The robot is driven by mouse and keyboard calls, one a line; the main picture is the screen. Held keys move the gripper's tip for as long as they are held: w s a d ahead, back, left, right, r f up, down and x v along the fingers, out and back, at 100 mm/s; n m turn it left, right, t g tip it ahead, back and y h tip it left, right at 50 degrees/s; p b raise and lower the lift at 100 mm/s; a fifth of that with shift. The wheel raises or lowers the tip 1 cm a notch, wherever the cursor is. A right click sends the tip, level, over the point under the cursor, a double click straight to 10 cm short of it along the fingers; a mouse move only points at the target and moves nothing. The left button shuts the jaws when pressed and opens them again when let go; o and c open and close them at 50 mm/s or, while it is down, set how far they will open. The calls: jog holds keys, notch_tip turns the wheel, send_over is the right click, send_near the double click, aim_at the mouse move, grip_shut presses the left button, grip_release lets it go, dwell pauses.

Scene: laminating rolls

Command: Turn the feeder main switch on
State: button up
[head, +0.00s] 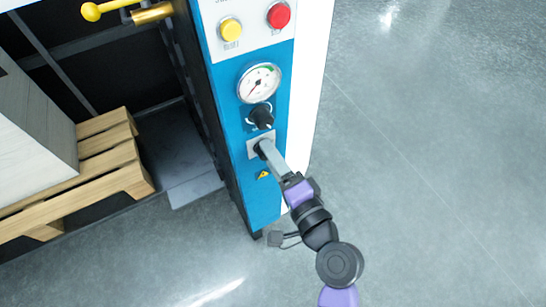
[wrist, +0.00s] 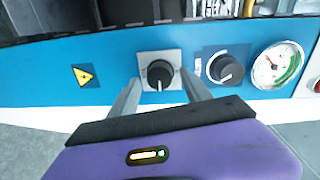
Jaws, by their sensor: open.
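The main switch is a black rotary knob (wrist: 159,75) on a square grey plate (wrist: 146,58) on the blue panel. In the wrist view its pointer mark is at the lower side of the knob. My gripper (wrist: 160,88) is open, with one finger on each side of the knob; I cannot tell whether they touch it. In the head view my gripper (head: 266,150) reaches the plate (head: 252,146) from the lower right, and its fingers hide part of the knob.
A second black knob (head: 261,116) and a pressure gauge (head: 260,83) sit above the switch. Higher are a yellow button (head: 230,30) and a red button (head: 279,15). A warning label (head: 263,175) is below. A wooden pallet (head: 110,160) stands left; the floor at right is clear.

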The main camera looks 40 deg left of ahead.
jog(key=v, duration=0.7)
jog(key=shift+s+d+b, duration=0.2)
jog(key=shift+d+b, duration=0.15)
jog(key=shift+b, duration=0.1)
jog(key=w+d+t+h, duration=0.3)
jog(key=w+d+t, duration=0.1)
jog(key=d+t, duration=0.1)
jog(key=s+d+t+h, duration=0.2)
jog(key=d+t+h, duration=0.3)
jog(key=d, duration=0.9)
jog(key=s+d+n+h, duration=0.1)
jog(key=s+d+h, duration=0.3)
jog(key=s+d, duration=0.3)
jog(key=s+d+r+n+g+h+p, duration=0.1)
jog(key=s+d+h, duration=0.3)
jog(key=s+d, duration=0.4)
jog(key=shift+s+d+r+n+g, duration=0.15)
jog(key=shift+s+d+n+g, duration=0.2)
jog(key=shift+s, duration=3)
